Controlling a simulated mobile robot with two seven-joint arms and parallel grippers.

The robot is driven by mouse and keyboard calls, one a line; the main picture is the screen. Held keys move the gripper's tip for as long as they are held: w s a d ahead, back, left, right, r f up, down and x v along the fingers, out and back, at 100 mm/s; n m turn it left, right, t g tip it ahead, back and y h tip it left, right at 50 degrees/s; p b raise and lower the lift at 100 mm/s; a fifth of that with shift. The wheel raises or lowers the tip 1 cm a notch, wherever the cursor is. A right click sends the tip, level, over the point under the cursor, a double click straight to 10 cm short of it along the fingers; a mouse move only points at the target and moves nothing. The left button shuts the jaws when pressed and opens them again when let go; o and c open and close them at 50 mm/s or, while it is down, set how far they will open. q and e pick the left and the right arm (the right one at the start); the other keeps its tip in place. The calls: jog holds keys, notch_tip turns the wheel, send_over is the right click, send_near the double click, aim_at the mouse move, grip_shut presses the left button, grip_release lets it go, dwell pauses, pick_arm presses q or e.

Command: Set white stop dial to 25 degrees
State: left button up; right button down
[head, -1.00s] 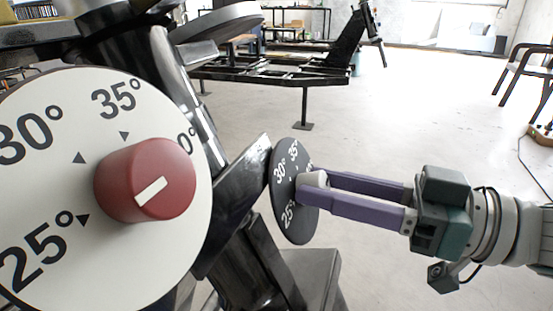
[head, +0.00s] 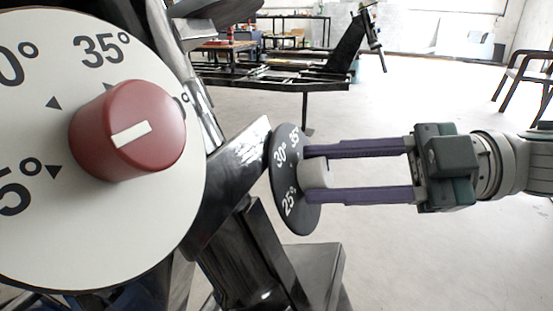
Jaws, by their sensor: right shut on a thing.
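The white stop dial is a white knob (head: 316,174) on a small black disc (head: 280,185) marked 25°, 30° and 35° in white. It is in the middle of the head view. My right gripper (head: 308,173) comes from the right and is shut on the white knob, one finger above it and one below. The knob's pointer mark is not visible, so I cannot tell its setting. My left gripper is not in view.
A large white dial plate (head: 95,235) with a red knob (head: 125,132) fills the left. Dark metal frame parts (head: 235,180) stand between the dials. A black frame (head: 270,75) is behind. A chair (head: 528,85) stands at right. The floor between is clear.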

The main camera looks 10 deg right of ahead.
jog(key=n+g, duration=0.1)
jog(key=n, duration=0.2)
jog(key=n+g+h, duration=0.1)
jog(key=n, duration=0.3)
jog(key=shift+w+r, duration=0.1)
jog(key=shift+r, duration=0.05)
jog(key=n+g+h+p, duration=0.1)
jog(key=n, duration=0.2)
jog(key=shift+r, duration=0.1)
jog(key=n+h+p, duration=0.1)
jog(key=n, duration=0.1)
jog(key=shift+n+h, duration=0.3)
jog(key=n+h+p, duration=0.1)
jog(key=n+p, duration=0.1)
jog(key=n, duration=0.1)
jog(key=shift+r, duration=0.15)
jog(key=n+h+p, duration=0.1)
jog(key=n+p, duration=0.1)
jog(key=n, duration=0.1)
jog(key=shift+a+r+h, duration=0.1)
jog(key=shift+h, duration=0.3)
jog(key=shift+n+t+h+p, duration=0.4)
jog(key=shift+n+t+p, duration=0.1)
jog(key=shift+n+p, duration=0.55)
jog(key=shift+a+n+t+h+p, duration=0.1)
jog(key=shift+n+t+h+p, duration=0.3)
jog(key=shift+n+p, duration=0.65)
jog(key=shift+f, duration=0.2)
